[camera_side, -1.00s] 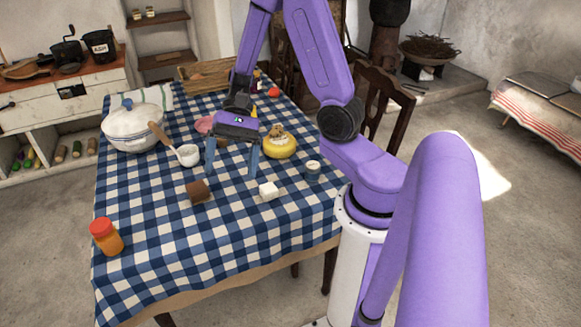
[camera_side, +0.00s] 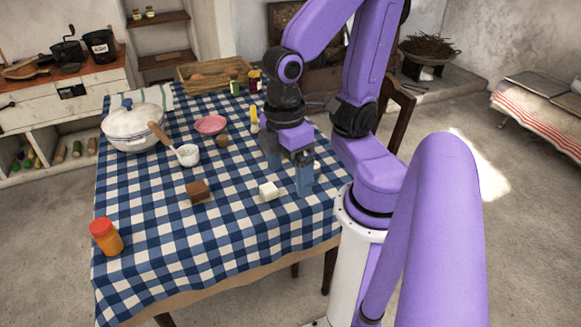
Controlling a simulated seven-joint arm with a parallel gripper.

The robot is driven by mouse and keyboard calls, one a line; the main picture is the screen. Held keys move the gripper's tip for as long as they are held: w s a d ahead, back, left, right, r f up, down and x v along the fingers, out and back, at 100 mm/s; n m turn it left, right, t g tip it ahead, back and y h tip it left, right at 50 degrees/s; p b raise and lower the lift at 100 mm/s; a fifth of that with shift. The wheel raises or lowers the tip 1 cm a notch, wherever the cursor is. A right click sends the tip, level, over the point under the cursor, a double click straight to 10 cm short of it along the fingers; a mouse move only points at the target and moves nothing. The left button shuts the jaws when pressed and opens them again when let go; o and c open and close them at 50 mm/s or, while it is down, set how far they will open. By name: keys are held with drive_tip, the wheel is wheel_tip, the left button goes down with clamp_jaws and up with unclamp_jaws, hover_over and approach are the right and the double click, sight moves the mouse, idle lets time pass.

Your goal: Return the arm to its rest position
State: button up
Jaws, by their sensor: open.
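My gripper (camera_side: 288,172) hangs over the right side of the checked table, pointing down, with its two fingers apart and nothing seen between them. My arm is folded back close to its column. A white block (camera_side: 269,190) lies on the cloth just left of and in front of the fingers. A brown block (camera_side: 198,191) lies further left. The yellow round thing and the small jar seen earlier are hidden behind my gripper and fingers.
The table (camera_side: 150,250) also bears a lidded white pot (camera_side: 134,128), a small white cup (camera_side: 187,155) with a wooden-handled tool, a pink bowl (camera_side: 210,125), an orange jar (camera_side: 106,238) and a wooden tray (camera_side: 190,84) at the back. A chair (camera_side: 400,120) stands behind my arm.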

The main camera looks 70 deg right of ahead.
drive_tip(key=shift+s+a+r+n+t, duration=0.15)
drive_tip(key=shift+s+r+n+t, duration=0.2)
drive_tip(key=shift+n, duration=0.25)
